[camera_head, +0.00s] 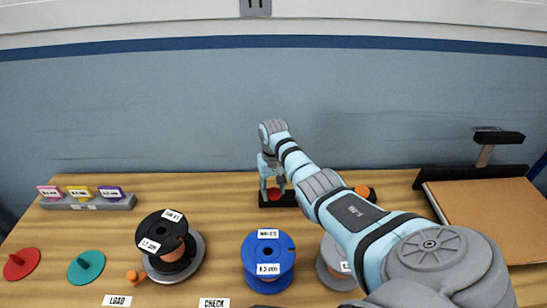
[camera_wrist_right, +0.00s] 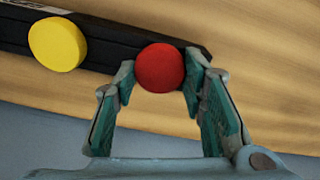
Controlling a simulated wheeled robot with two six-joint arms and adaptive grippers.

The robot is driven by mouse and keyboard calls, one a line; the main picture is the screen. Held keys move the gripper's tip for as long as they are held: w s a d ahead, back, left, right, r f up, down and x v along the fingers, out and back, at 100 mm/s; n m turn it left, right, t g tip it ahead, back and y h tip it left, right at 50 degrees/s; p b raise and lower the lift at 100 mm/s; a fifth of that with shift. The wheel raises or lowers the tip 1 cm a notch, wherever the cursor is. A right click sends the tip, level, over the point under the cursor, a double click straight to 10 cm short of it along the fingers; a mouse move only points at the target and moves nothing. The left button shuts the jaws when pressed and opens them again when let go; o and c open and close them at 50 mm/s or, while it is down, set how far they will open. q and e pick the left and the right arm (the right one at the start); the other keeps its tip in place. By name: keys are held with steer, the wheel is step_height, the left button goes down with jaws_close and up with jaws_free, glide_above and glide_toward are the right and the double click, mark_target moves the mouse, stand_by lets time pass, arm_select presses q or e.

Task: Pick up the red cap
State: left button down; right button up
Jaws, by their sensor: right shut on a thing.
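The red cap (camera_head: 275,195) is at the left end of a low black rack (camera_head: 293,200) near the back of the table. In the right wrist view the red cap (camera_wrist_right: 160,67) is round and sits between the fingertips, at the end of the dark rack (camera_wrist_right: 105,58). My right gripper (camera_head: 272,184) reaches down to the rack from above and is shut on the red cap; its fingers (camera_wrist_right: 160,82) touch the cap's two sides. I cannot tell any gap between the cap and the rack. My left gripper is not in view.
A yellow cap (camera_wrist_right: 57,43) is beside the red one; an orange cap (camera_head: 361,190) is at the rack's right. Spools (camera_head: 171,246), (camera_head: 268,262) stand in front. Discs with pegs (camera_head: 21,263), (camera_head: 87,266) lie left. A brown board (camera_head: 495,215) is at right.

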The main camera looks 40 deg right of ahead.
step_height(320, 180, up, 16)
steer(key=p, duration=0.4)
step_height(320, 180, up, 4)
steer(key=p, duration=0.4)
glide_above(274, 191)
steer(key=shift+a, duration=0.1)
